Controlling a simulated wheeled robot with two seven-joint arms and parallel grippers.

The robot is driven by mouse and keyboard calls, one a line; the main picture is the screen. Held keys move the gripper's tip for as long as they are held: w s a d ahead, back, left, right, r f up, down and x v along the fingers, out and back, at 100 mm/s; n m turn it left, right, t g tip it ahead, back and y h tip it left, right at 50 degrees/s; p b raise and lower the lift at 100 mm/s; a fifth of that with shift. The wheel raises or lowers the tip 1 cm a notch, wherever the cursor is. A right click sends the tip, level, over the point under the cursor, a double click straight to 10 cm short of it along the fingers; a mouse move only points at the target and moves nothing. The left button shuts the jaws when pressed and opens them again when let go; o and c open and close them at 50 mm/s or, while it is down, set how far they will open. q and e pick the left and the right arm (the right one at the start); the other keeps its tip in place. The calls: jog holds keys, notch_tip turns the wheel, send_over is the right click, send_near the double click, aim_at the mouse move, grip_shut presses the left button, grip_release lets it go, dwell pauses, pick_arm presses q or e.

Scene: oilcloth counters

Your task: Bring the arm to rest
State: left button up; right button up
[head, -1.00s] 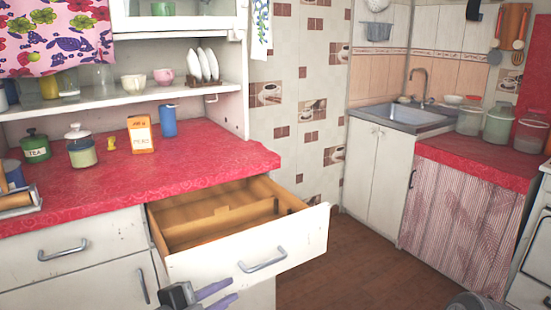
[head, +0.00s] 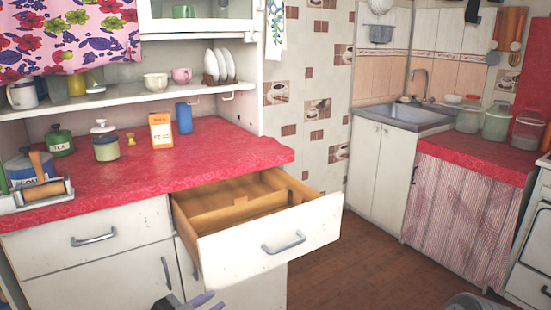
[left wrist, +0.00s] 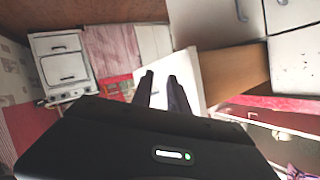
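My left gripper (head: 203,302) is at the bottom edge of the head view, low in front of the open drawer (head: 270,242) and apart from its handle. Only the finger ends and a bit of the body show there. In the left wrist view, the two dark fingers of the left gripper (left wrist: 162,90) stand apart with nothing between them. The pale drawer front shows behind them. The drawer is pulled out, and its wooden inside looks empty. My right gripper is in neither view.
A sink (head: 405,115) and a second red counter (head: 475,150) stand at right. The brown floor (head: 345,270) between is clear.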

pick_arm(q)
jog(key=s+d+f+n+g+y, duration=0.1)
jog(key=s+f+n+g, duration=0.3)
jog(key=f, duration=0.7)
jog(key=s+d+f+n+g+y, duration=0.1)
jog(key=s+f+n+g, duration=0.15)
jog(key=f+n, duration=0.6)
jog(key=s+d+f+g, duration=0.2)
jog(key=s+f+g, duration=0.1)
jog(key=s+f, duration=0.55)
jog(key=s+d+f+g, duration=0.2)
jog(key=s+f, duration=0.6)
jog(key=s, duration=0.1)
notch_tip(320, 180, up, 14)
jog(key=s+d+p, duration=0.1)
jog(key=p, duration=1.4)
jog(key=shift+s+r+p, duration=0.25)
jog(key=shift+p, duration=0.1)
